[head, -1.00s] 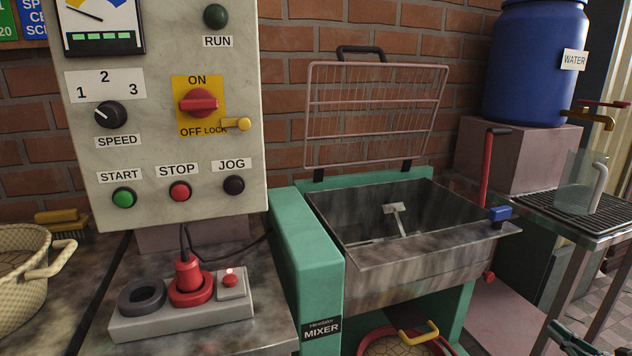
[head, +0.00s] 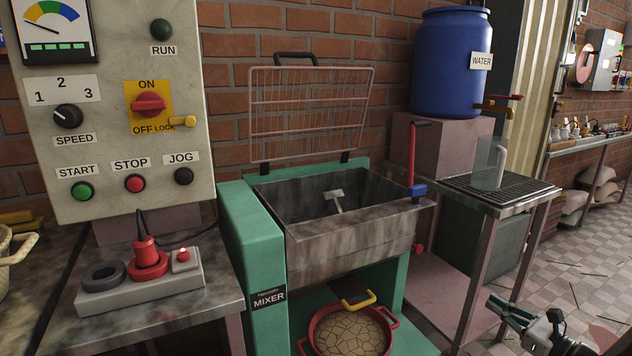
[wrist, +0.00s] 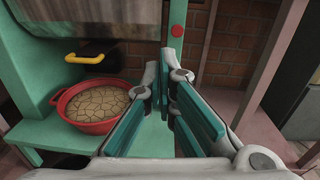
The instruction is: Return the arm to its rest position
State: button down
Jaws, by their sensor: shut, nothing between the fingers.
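My gripper (head: 500,308) shows at the lower right of the head view, in front of the drain table and to the right of the mixer. Its fingers point left. In the wrist view my gripper (wrist: 167,90) has its teal-padded fingers shut with nothing held between them. The mixer (head: 250,255) is a green cabinet with a steel trough (head: 345,235), and its wire guard (head: 305,110) is raised. Most of my arm lies outside the head view.
A red basin (head: 314,335) of cracked tan dough sits in the mixer's lower bay. The drain table (head: 545,190) holds a clear jug (head: 488,165). A blue water barrel (head: 450,60) stands behind on a block. Tiled floor (head: 560,260) is open at right.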

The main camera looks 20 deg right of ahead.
jog(key=w+a+r+n+g+y, duration=0.4)
jog(key=a+r+n, duration=0.35)
jog(key=a, duration=0.45)
jog(key=w+a+r+n+g+y, duration=0.2)
jog(key=a+r+n+g+y, duration=0.5)
jog(key=a, duration=0.6)
jog(key=s+a+r+n+g+h, duration=0.2)
jog(key=s+a+r+n, duration=0.1)
jog(key=a, duration=0.4)
jog(key=s+a+r+n+g+h, duration=0.1)
jog(key=s+a+r+n+g, duration=0.25)
jog(key=a, duration=0.35)
jog(key=s+a+r+n+g+h, duration=0.1)
jog(key=s+a+n+h, duration=0.25)
jog(key=s, duration=0.45)
jog(key=s+a+r+n+g+h, duration=0.2)
jog(key=s+a+n+h, duration=0.1)
jog(key=s+a+n, duration=0.3)
jog(key=s+d+n+t+h, duration=0.2)
jog(key=s+d+n+h, duration=0.15)
jog(key=s, duration=0.55)
notch_tip(320, 180, up, 26)
jog(key=t+p, duration=0.4)
jog(key=p, duration=2)
jog(key=shift+d+f+h+p, duration=0.25)
jog(key=shift+d+h+p, duration=0.05)
jog(key=shift+d+p, duration=0.1)
